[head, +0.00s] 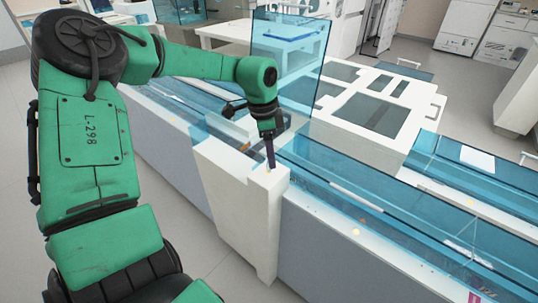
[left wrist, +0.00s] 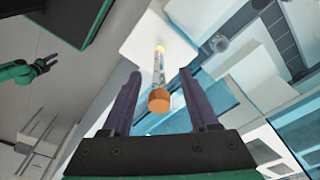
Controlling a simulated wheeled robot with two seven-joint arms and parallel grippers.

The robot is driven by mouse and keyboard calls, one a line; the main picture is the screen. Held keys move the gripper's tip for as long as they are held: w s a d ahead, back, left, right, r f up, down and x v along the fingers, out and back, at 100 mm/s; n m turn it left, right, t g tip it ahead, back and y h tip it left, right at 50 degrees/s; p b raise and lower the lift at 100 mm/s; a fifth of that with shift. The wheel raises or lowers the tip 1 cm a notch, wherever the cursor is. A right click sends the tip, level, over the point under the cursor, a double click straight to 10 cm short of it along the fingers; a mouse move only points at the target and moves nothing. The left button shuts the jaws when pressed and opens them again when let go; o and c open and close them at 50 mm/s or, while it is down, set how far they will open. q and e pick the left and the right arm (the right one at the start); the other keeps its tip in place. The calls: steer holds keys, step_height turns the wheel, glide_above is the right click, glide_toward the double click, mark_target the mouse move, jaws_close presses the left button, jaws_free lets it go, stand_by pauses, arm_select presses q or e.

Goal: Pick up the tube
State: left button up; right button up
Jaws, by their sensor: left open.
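My left gripper (head: 270,155) points down over the white block (head: 240,200) at the track's front edge. In the left wrist view its two dark fingers (left wrist: 163,97) are open and apart. The tube (left wrist: 158,68) is clear with an orange cap (left wrist: 159,100). It stands out from the white block, its cap toward the wrist camera and between the fingers, with a gap on each side. In the head view the gripper hides most or all of the tube. A small green arm with a dark gripper (left wrist: 45,63), seemingly my right one, shows at the left of the wrist view; its jaws are too small to read.
Blue transparent track covers (head: 400,195) run along both sides of the white block. A tall blue clear panel (head: 290,60) stands just behind the gripper. A white machine top with dark panels (head: 370,112) lies beyond the track. Open floor (head: 195,235) is in front.

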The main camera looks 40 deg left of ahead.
arm_select(q)
jaws_close()
step_height(320, 180, up, 18)
steer(key=shift+b, duration=0.35)
stand_by(0.4)
